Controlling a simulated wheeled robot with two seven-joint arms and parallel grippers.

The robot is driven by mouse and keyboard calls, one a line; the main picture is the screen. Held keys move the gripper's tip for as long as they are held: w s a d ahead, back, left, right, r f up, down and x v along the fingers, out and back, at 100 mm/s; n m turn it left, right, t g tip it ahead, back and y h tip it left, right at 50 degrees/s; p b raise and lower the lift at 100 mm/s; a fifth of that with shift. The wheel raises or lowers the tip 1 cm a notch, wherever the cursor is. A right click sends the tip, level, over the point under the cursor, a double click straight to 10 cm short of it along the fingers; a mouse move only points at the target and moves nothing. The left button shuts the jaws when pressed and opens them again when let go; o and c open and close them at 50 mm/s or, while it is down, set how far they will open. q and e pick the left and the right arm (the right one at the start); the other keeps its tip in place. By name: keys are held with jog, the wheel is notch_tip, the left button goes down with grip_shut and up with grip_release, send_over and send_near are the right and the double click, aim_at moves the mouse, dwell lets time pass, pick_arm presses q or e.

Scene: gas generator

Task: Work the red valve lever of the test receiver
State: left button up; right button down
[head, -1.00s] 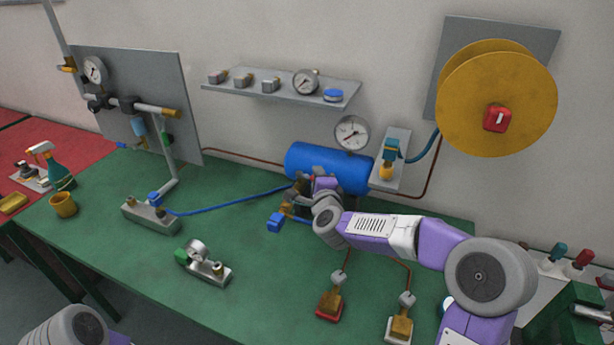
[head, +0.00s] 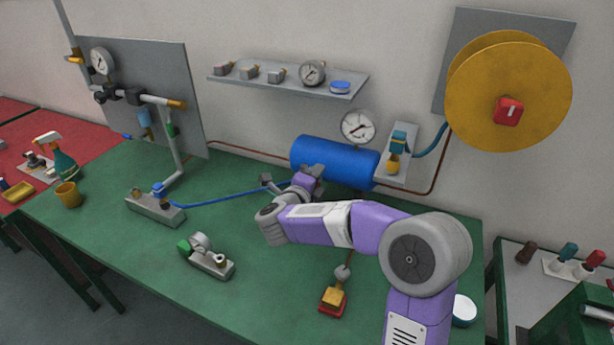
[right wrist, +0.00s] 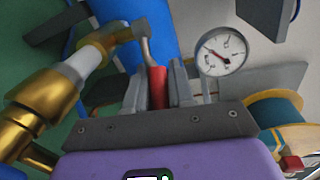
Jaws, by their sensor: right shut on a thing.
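The test receiver is the blue tank (head: 335,163) against the back wall, with its dial gauge (head: 358,127) above it. My right gripper (head: 293,183) is at the tank's left front, where the wrist hides most of the valve. In the right wrist view, the red valve lever (right wrist: 158,88) is between the two grey fingers of the shut right gripper (right wrist: 160,92). The lever's bare metal stem runs up to a brass valve body (right wrist: 112,38). The tank's blue side (right wrist: 150,18) is behind it. My left gripper is not in view.
A blue hose (head: 230,199) crosses the green bench to a grey block (head: 155,208). A small gauge block (head: 208,260) and a red-based brass fitting (head: 333,298) stand nearer the front. A yellow reel (head: 510,95) hangs at right.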

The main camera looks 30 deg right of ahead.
jog(key=c, duration=1.1)
grip_release()
jog(key=shift+o, duration=0.2)
jog(key=v, duration=0.7)
jog(key=shift+s+a, duration=0.2)
jog(key=shift+a, duration=0.05)
